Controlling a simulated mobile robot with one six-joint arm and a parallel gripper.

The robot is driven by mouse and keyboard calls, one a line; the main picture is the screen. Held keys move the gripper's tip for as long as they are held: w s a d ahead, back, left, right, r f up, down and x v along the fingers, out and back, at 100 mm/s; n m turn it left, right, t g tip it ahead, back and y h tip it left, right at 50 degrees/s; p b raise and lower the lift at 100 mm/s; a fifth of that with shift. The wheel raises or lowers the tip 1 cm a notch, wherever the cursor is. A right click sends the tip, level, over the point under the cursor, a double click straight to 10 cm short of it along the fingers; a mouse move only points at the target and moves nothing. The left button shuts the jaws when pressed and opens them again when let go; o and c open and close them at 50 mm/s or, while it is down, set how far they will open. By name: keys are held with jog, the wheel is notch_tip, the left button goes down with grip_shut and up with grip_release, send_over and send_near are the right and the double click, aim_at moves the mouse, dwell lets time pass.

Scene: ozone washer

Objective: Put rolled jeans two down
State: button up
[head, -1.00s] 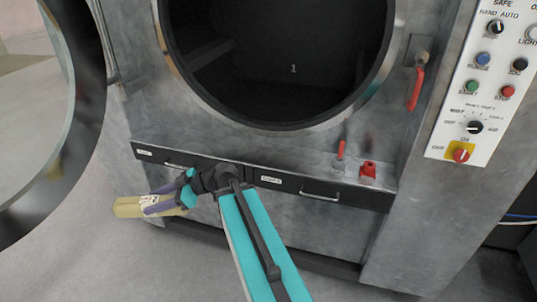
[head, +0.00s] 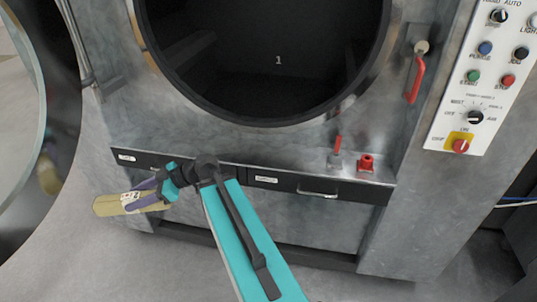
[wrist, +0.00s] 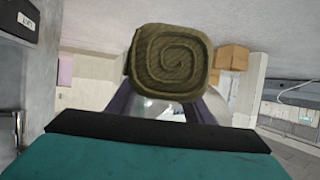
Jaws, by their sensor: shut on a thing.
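The rolled jeans (head: 112,205) are a yellow-olive roll held out at the left in the head view. In the wrist view the roll (wrist: 172,57) shows its spiral end, olive green. My gripper (head: 143,197) is shut on the roll, with its purple-grey fingers on either side of it. The roll is in the air in front of the washer's lower left, above the grey floor. In the wrist view the gripper's fingers (wrist: 168,103) are partly hidden behind my teal wrist.
The washer's round opening (head: 270,60) is open and dark inside. Its round door (head: 22,130) hangs open at the left. Red handles and a valve (head: 366,163) stick out at the lower right, near a control panel (head: 475,75). Brown boxes (wrist: 232,60) stand in the wrist view's background.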

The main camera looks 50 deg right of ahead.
jog(key=shift+a, duration=0.25)
jog(key=shift+d, duration=0.1)
jog(key=s+d+r+m+t+h, duration=0.15)
jog(key=s+d, duration=0.35)
jog(key=d, duration=0.9)
jog(key=s+d+r+m+t+h, duration=0.1)
jog(key=s+d+m+t+h, duration=0.2)
jog(key=d, duration=1.2)
jog(key=s+d+r+m+h+b, duration=0.1)
jog(key=s+d+m+h, duration=0.3)
jog(key=s+d, duration=1.5)
jog(key=s+r+t, duration=0.1)
jog(key=s, duration=0.2)
jog(key=shift+d+b, duration=0.25)
jog(key=shift+b, duration=0.1)
jog(key=shift+w+m+h, duration=0.1)
jog(key=shift+m+h, duration=0.15)
jog(key=w+p, duration=0.1)
jog(key=w, duration=0.4)
jog(key=w+d+f+p, duration=0.1)
jog(key=w+p, duration=0.1)
jog(key=w, duration=0.3)
jog(key=w+p, duration=0.1)
jog(key=w, duration=0.4)
jog(key=shift+w+d+f, duration=0.15)
jog(key=shift+w+d, duration=0.15)
jog(key=shift+w, duration=0.1)
